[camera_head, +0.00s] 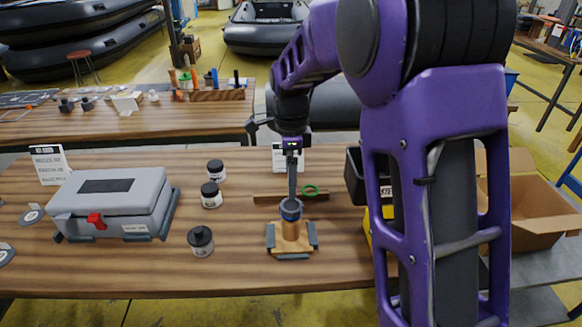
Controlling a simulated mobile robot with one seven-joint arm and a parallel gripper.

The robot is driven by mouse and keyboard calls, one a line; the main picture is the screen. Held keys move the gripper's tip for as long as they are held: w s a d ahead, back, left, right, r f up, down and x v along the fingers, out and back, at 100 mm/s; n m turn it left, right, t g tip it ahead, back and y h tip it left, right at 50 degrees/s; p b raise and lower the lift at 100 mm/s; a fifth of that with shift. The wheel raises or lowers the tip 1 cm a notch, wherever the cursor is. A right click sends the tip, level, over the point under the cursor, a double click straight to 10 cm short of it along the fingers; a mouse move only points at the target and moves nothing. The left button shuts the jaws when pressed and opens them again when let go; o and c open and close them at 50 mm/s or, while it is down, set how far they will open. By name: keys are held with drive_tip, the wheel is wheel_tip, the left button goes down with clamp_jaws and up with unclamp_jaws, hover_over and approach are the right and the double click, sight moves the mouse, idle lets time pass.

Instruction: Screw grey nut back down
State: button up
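A small fixture (291,240) with a tan block and grey clamps stands near the front edge of the wooden workbench. A dark ring-shaped top part (290,209) with a blue band sits on its tan post; the grey nut cannot be told apart from it for sure. My gripper (291,195) points straight down from the purple arm, its end at or just above this top part. The fingers look like one narrow dark strip from here, so their gap and any contact with the nut are hidden.
Black jars (211,194) stand left of the fixture, with a grey case (113,203) farther left. A black bin (355,174) and a cardboard box (525,208) are right. Bare bench (130,270) lies front left.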

sight(291, 206)
wheel_tip(291, 206, down, 8)
drive_tip(key=b, duration=0.4)
drive_tip(key=shift+f+b, duration=0.1)
drive_tip(key=shift+b, duration=0.2)
drive_tip(key=c, duration=1.5)
drive_tip(key=shift+o, duration=0.2)
drive_tip(key=m+p, duration=0.1)
drive_tip(key=m, duration=0.1)
drive_tip(key=shift+m, duration=0.3)
drive_tip(key=m+p, duration=0.1)
drive_tip(key=m, duration=0.2)
drive_tip(key=shift+f, duration=0.1)
